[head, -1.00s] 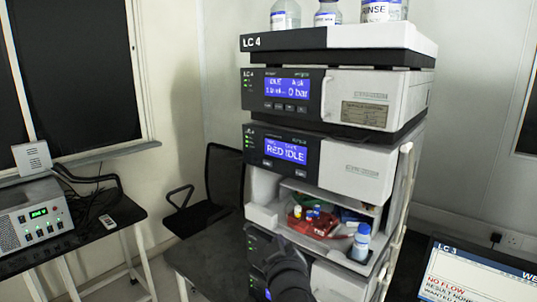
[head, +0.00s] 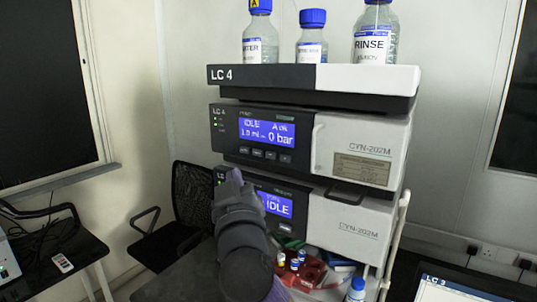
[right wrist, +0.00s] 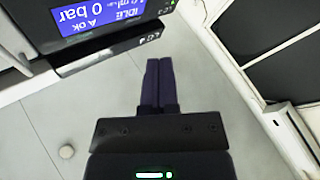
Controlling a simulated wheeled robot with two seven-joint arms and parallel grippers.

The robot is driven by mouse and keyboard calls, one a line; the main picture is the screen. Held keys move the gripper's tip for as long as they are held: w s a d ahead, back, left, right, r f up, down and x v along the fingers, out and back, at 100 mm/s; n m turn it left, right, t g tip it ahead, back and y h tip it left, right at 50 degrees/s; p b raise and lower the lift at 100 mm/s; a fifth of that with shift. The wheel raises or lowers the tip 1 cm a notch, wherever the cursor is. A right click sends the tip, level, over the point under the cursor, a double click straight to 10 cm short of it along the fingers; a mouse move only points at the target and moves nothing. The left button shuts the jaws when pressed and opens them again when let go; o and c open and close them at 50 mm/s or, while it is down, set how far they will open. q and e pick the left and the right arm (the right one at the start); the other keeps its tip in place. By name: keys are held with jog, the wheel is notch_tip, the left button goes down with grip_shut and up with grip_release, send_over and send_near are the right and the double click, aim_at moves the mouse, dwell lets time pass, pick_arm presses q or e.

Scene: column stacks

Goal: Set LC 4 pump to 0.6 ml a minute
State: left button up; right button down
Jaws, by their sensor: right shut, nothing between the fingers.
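The LC 4 stack stands in the middle of the head view, with an "LC 4" label on its top tray (head: 262,75). Its pump module (head: 365,150) has a blue display (head: 267,131) reading IDLE, what looks like 1.0 ml, and 0 bar. A row of small buttons (head: 264,153) sits under the display. My right gripper (head: 232,180) is raised in front of the module below, partly hiding that module's display (head: 277,204). In the right wrist view the gripper (right wrist: 158,68) is shut and empty, with the pump display (right wrist: 103,18) upside down beyond it. My left gripper is out of view.
Several blue-capped bottles (head: 373,38) stand on the top tray. An open bay below holds a red tray (head: 312,272) with small vials and a bottle (head: 355,290). A black chair (head: 190,200) is behind, left. A monitor (head: 455,290) stands lower right.

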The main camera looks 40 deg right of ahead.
send_near(263, 149)
jog(key=shift+a+x, duration=0.2)
jog(key=shift+x, duration=0.95)
jog(key=shift+a+x, duration=0.25)
jog(key=shift+x, duration=0.9)
jog(key=shift+w+d+r, duration=0.1)
jog(key=shift+w, duration=0.1)
jog(key=shift+w+d, duration=0.1)
jog(key=shift+d, duration=0.2)
jog(key=shift+w+d, duration=0.15)
jog(key=shift+d, duration=0.2)
dwell(0.6)
jog(key=shift+a, duration=0.1)
jog(key=shift+s+a, duration=0.3)
jog(key=shift+a, duration=0.4)
jog(key=shift+s+a, duration=0.35)
jog(key=shift+a, duration=0.4)
jog(key=shift+s+a, duration=0.3)
jog(key=shift+a, duration=0.5)
jog(key=shift+s+a, duration=0.35)
jog(key=shift+a, duration=0.4)
dwell(0.8)
